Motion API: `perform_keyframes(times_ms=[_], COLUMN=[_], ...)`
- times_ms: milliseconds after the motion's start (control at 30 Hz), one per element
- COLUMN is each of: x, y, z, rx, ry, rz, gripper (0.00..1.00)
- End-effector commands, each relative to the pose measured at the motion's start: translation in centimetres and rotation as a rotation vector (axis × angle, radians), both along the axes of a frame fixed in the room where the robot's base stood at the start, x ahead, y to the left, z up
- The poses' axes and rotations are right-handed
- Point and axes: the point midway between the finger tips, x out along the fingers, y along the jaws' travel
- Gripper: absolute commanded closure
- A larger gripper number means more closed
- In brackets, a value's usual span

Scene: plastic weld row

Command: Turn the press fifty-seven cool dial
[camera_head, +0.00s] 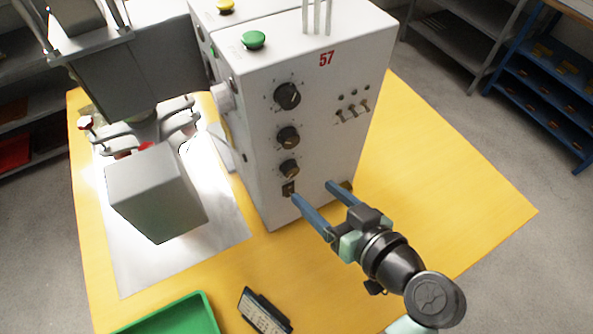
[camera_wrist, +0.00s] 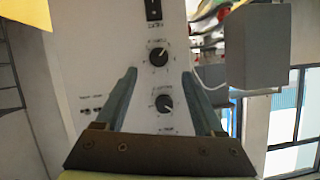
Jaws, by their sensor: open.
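The press (camera_head: 335,105) is a tall white cabinet with a red 57 on its front. Its front carries a column of three black dials: a top dial (camera_head: 287,96), a middle dial (camera_head: 288,138) and a lower dial (camera_head: 289,168). Their labels are too small to read, so I cannot tell which is cool. My gripper (camera_head: 311,190) is open and empty, in front of the lower part of the panel. In the wrist view, the lower dial (camera_wrist: 158,57) and middle dial (camera_wrist: 164,103) show between the blue fingers (camera_wrist: 159,74), with no visible contact.
A black rocker switch (camera_head: 288,188) sits below the lower dial, near one fingertip. Toggle switches (camera_head: 352,110) are at right on the panel. A green tray (camera_head: 180,318) and a dark keypad-like device (camera_head: 264,312) lie on the yellow table (camera_head: 440,190), whose right side is clear.

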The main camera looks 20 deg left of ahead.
Motion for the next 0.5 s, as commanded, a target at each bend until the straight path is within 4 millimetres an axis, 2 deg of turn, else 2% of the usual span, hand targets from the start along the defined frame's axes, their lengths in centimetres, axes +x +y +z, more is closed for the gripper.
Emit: perform_keyframes(times_ms=[33,200,500], x=[0.5,2.3,4.0], y=[1.0,3.6,5.9], z=[-0.2,-1.5,-2.8], rx=[0.001,0.002,0.0], ry=[0.002,0.002,-0.001], rz=[0.005,0.002,-0.002], gripper=[0.3,0.3,0.3])
